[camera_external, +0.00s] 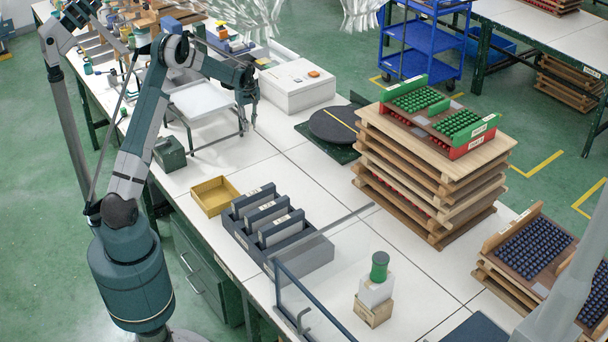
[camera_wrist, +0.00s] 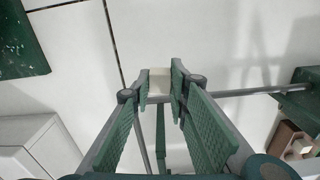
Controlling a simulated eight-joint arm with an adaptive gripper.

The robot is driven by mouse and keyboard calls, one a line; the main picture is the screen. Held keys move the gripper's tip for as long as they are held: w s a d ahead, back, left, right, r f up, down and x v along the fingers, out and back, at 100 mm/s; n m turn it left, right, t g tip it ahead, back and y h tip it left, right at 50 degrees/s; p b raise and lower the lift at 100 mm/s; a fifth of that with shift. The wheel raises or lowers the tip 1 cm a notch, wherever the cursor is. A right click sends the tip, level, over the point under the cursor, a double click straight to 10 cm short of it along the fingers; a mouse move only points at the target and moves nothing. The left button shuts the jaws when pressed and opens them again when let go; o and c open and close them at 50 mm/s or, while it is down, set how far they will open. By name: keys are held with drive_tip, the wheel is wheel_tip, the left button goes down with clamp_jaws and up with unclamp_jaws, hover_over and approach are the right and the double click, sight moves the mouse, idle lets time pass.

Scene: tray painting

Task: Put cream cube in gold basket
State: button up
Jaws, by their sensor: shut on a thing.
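My gripper (camera_external: 248,118) hangs over the white table beside the small metal stand, pointing down. In the wrist view its green-padded fingers (camera_wrist: 161,88) are closed on the cream cube (camera_wrist: 159,80), which sits between the fingertips. The cube is too small or hidden to make out in the external view. The gold basket (camera_external: 208,209) is an open, shallow yellow box on the table, left of the dark blue rack. It stands nearer the external camera than my gripper and apart from it. It is not recognisable in the wrist view.
The metal stand with a white top (camera_external: 203,100) is left of my gripper, and a white box (camera_external: 297,86) is behind it. A dark turntable (camera_external: 331,125) lies to the right. The dark blue rack (camera_external: 277,234) flanks the basket, and a green box (camera_external: 169,154) stands behind it.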

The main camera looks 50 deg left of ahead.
drive_tip(key=s+d+r+b, duration=0.2)
drive_tip(key=s+d+b, duration=0.1)
drive_tip(key=s+d, duration=1.2)
drive_tip(key=n+b, duration=0.1)
drive_tip(key=b, duration=0.1)
hover_over(216, 200)
drive_tip(key=shift+d+f, duration=0.15)
drive_tip(key=shift+f, duration=0.75)
drive_tip(key=shift+f, duration=0.1)
drive_tip(key=shift+f+b, duration=0.8)
drive_tip(key=shift+f, duration=2.05)
drive_tip(key=shift+f, duration=0.1)
drive_tip(key=shift+f+b, duration=0.5)
drive_tip(key=shift+f, duration=1.45)
drive_tip(key=shift+f, duration=0.2)
